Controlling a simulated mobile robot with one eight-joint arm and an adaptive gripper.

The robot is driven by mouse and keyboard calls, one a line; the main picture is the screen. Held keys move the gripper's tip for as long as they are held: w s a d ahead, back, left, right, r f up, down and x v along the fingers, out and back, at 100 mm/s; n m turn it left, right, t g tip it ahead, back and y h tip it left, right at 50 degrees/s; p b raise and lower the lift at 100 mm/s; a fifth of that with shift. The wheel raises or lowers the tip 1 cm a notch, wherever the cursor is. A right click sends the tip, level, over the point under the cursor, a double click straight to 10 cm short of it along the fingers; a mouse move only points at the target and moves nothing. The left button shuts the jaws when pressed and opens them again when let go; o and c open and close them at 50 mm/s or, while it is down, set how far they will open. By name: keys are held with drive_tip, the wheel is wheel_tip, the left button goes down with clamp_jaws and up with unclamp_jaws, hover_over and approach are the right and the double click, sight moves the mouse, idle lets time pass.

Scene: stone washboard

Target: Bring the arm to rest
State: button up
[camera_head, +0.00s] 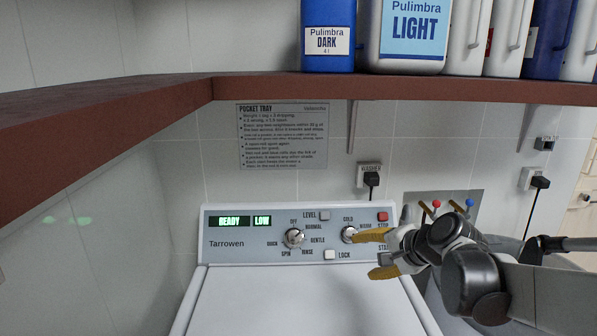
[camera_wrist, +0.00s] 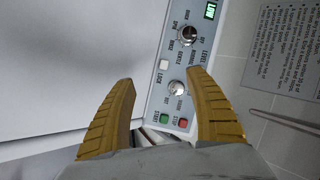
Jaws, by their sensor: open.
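My gripper (camera_head: 368,255) has yellow fingers, spread apart with nothing between them. It is in front of the right part of the washer's control panel (camera_head: 260,247) and partly hides the right knob (camera_head: 349,235) and the labels near it. In the wrist view my gripper (camera_wrist: 160,76) shows both fingers apart over the panel. The small knob (camera_wrist: 177,88) and the white lock button (camera_wrist: 164,65) lie between them in the picture. Contact with the panel is not visible. My arm reaches in from the right.
A brown shelf (camera_head: 400,88) with a blue bottle (camera_head: 328,58) and other containers hangs above. The white washer lid (camera_head: 300,300) is bare. Its display (camera_head: 230,221) reads READY and LOW. Plugs (camera_head: 371,180), red and blue taps (camera_head: 436,204) and a grey basin are near my arm.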

drive_tip(key=s+f+n+g+h, duration=0.1)
drive_tip(key=s+n, duration=0.4)
drive_tip(key=s, duration=0.7)
drive_tip(key=s+d+f+n+g+h, duration=0.1)
drive_tip(key=s+n, duration=0.5)
drive_tip(key=s, duration=0.6)
drive_tip(key=f+h, duration=0.1)
drive_tip(key=h, duration=0.1)
drive_tip(key=shift+s+d+h, duration=0.2)
drive_tip(key=shift+s+h, duration=0.1)
drive_tip(key=shift+h, duration=0.1)
drive_tip(key=shift+f, duration=0.1)
